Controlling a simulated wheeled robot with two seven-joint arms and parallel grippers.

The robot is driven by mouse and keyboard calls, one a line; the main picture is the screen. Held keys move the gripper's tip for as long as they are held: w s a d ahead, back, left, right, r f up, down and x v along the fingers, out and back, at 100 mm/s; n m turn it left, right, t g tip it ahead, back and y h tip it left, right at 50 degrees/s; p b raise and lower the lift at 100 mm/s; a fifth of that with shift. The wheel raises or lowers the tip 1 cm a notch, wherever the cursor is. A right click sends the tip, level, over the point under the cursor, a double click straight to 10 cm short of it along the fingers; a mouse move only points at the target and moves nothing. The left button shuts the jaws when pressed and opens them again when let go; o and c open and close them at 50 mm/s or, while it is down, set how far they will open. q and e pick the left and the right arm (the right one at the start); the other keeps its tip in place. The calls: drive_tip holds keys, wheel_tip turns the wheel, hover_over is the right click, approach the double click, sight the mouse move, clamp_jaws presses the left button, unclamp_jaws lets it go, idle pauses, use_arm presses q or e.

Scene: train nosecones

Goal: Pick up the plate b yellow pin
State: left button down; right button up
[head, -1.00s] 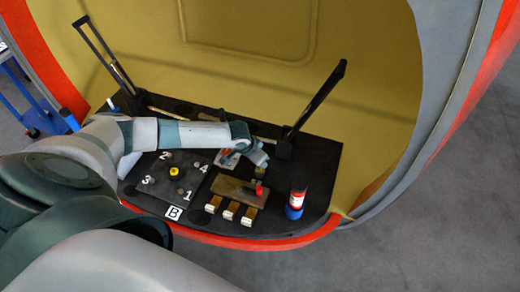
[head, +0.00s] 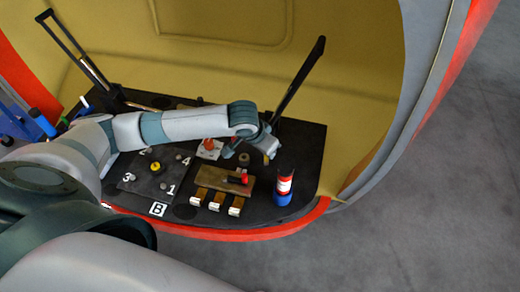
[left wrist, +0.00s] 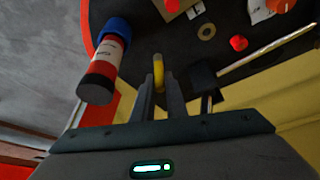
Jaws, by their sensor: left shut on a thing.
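My left gripper (head: 267,150) is shut on a yellow pin (left wrist: 158,72), seen between the two fingers in the left wrist view. In the head view a bit of the yellow pin (head: 266,159) shows below the fingertips, above the black table. Plate B (head: 134,184) is a dark square with numbers 1 to 4 and a B label (head: 157,209) at its front. A yellow knob (head: 155,167) sits near its middle, with several grey pegs around it. My right gripper is not in view.
A red, white and blue can (head: 284,186) stands right of a wooden block (head: 211,180) bearing a red-and-black item (head: 240,178). A black upright bar (head: 299,84) rises just right of my gripper.

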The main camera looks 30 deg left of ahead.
use_arm(q)
drive_tip(key=shift+d+r, duration=0.1)
drive_tip(key=shift+d, duration=0.05)
idle(0.4)
drive_tip(key=d+r+n, duration=0.1)
drive_tip(key=d+r, duration=0.1)
drive_tip(key=r, duration=0.8)
drive_tip(key=d+r+n+y, duration=0.1)
drive_tip(key=d+r, duration=0.1)
drive_tip(key=r, duration=0.9)
drive_tip(key=shift+s+d+n+b, duration=0.2)
drive_tip(key=shift+d+n+b, duration=0.1)
drive_tip(key=shift+b, duration=0.1)
drive_tip(key=shift+a, duration=0.1)
